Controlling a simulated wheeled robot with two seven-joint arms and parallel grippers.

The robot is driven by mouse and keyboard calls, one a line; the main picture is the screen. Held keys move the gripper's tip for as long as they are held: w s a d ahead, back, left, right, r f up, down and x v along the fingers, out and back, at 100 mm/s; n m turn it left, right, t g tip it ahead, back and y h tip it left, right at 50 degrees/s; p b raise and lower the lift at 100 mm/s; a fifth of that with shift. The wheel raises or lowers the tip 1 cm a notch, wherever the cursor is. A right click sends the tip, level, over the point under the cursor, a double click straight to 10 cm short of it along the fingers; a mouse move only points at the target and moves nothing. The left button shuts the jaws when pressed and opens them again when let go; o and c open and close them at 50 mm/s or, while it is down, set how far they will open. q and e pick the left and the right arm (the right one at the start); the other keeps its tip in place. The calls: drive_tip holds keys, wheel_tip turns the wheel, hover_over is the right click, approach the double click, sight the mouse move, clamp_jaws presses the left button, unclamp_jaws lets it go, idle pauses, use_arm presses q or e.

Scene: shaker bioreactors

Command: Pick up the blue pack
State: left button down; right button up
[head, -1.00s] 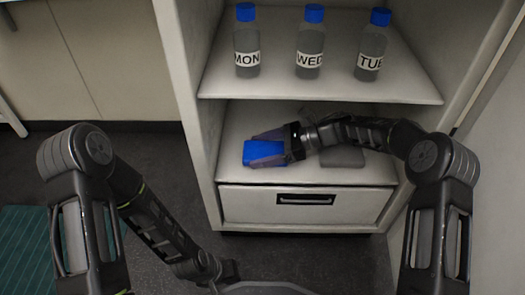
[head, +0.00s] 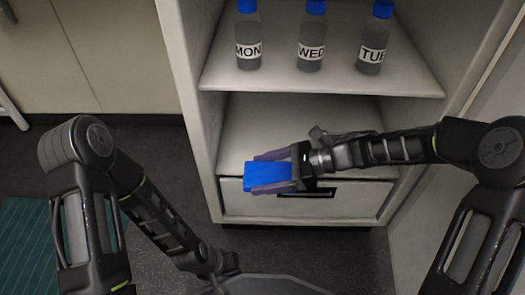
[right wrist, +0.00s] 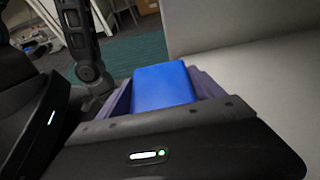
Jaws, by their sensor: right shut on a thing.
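The blue pack (head: 266,175) is a small bright blue block. It is between the fingers of my right gripper (head: 272,173), which is shut on it. In the head view the pack is in front of the drawer face, outside the lower compartment. The pack also shows in the right wrist view (right wrist: 162,86), with a purple-grey finger on each side. My left arm hangs at the lower left of the head view. Its gripper end (head: 212,265) is low near the floor, and its fingers are not clear.
The white cabinet has an upper shelf (head: 320,84) with bottles labelled MON (head: 248,45), WED (head: 311,46) and TUE (head: 374,48). The lower shelf (head: 265,120) is open, above a drawer (head: 345,203) with a dark handle. Dark floor lies to the left, with a green mat (head: 25,250).

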drive_tip(key=shift+s+d, duration=0.15)
drive_tip(key=shift+s, duration=2.15)
